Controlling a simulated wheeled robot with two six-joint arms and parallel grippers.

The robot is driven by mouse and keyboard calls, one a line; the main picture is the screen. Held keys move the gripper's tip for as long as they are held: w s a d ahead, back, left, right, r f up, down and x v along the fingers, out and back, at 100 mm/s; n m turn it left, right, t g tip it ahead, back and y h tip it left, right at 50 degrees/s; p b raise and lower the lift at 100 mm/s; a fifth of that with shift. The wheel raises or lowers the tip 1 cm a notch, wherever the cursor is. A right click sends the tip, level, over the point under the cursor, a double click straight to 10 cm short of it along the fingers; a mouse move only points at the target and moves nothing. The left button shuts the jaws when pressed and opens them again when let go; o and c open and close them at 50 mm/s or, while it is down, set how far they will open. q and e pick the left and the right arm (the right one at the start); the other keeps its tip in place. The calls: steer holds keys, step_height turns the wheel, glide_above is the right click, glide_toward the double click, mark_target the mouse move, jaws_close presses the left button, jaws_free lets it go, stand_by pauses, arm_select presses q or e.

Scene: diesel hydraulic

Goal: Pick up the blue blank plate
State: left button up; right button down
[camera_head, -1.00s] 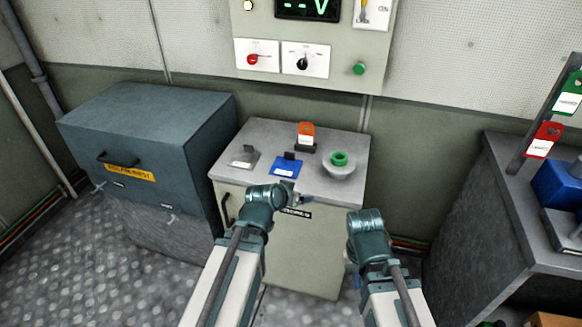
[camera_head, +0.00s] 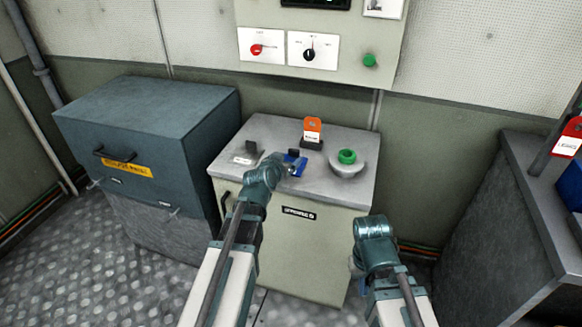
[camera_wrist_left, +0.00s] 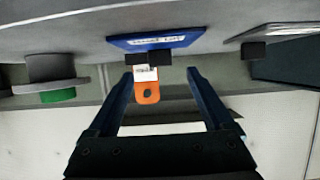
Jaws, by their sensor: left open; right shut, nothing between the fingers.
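The blue blank plate (camera_head: 297,163) lies on the grey cabinet top, its near part hidden behind my left arm. A black upright tab rises from it. My left gripper (camera_head: 282,166) is open at the plate's near side. In the left wrist view, which looks upside down, the blue plate (camera_wrist_left: 160,40) is just beyond the open fingertips (camera_wrist_left: 163,75). Its black tab (camera_wrist_left: 148,58) stands in line with the gap between them, and nothing is gripped. My right gripper (camera_head: 356,268) is empty and shut, low in front of the cabinet; its fingers are mostly hidden.
A blue-grey box (camera_head: 150,120) stands left, a dark bench (camera_head: 535,180) right.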

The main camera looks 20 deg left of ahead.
mark_target(294, 153)
arm_select(q)
steer(key=shift+b+x, duration=1.05)
steer(key=shift+x, duration=2.4)
steer(key=shift+s+r, duration=0.1)
jaws_close()
